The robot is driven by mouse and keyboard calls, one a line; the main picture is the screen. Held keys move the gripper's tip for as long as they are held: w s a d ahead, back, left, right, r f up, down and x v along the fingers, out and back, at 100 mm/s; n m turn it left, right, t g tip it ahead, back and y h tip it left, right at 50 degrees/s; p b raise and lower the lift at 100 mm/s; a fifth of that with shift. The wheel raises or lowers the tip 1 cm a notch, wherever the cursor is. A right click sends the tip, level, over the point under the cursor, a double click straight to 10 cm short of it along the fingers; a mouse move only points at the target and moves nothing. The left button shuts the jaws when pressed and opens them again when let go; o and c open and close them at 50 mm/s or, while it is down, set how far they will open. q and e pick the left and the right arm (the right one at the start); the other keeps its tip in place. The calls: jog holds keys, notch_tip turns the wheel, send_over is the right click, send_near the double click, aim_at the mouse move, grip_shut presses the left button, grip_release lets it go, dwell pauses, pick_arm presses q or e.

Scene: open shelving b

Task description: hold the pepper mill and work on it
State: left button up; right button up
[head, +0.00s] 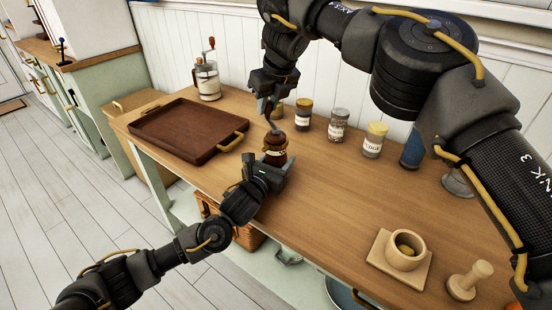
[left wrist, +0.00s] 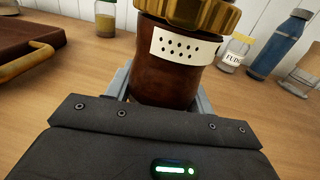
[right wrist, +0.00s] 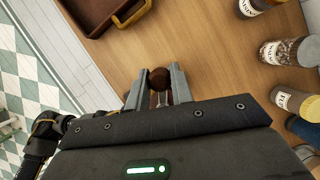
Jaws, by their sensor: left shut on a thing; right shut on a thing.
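The pepper mill (head: 275,145) stands upright near the front edge of the wooden counter. In the left wrist view its dark brown body (left wrist: 165,85) carries a white label with black dots under a gold collar. My left gripper (head: 272,172) is shut around the lower body from the front. My right gripper (head: 268,112) comes down from above and is shut on the mill's brown crank knob (right wrist: 159,78), which sits between the fingertips in the right wrist view. The mill's base is hidden behind the left gripper.
A brown tray (head: 190,128) with gold handles lies left, with a grinder (head: 207,80) behind it. Several spice jars (head: 338,125) and a blue bottle (head: 412,148) line the back. A mortar (head: 405,250) and a wooden pestle (head: 468,280) stand at right. The counter's middle is clear.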

jog(key=d, duration=0.5)
jog(key=shift+s+f, duration=0.15)
jog(key=o, duration=1)
jog(key=shift+a, duration=0.15)
jog(key=shift+c, duration=0.2)
jog(key=shift+o, duration=0.3)
jog(key=shift+a, duration=0.1)
jog(key=shift+r, duration=0.2)
jog(key=v, duration=1.1)
jog(key=shift+r, duration=0.35)
